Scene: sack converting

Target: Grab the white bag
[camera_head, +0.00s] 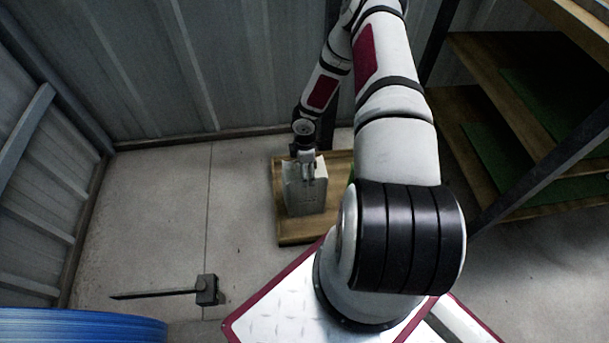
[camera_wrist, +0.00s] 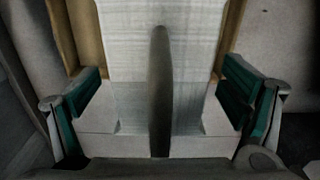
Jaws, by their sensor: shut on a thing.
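The white bag (camera_head: 304,196) stands upright on a wooden tray (camera_head: 295,239) on the floor. My gripper (camera_head: 308,172) is above it and shut on its top part. In the wrist view the white bag (camera_wrist: 190,50) fills the middle, and the teal-padded fingers of my gripper (camera_wrist: 160,105) sit at its left and right sides. A dark upright shape crosses the middle of the bag in that view; I cannot tell what it is. The part of the tray to the right of the bag is partly hidden by my arm.
A sledgehammer-like tool (camera_head: 206,290) lies on the floor at the lower left. A blue rounded object (camera_head: 80,327) is at the bottom left corner. Wooden shelves with green mats (camera_head: 545,100) stand at the right. Corrugated walls (camera_head: 190,75) close the back and left. The floor left of the tray is clear.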

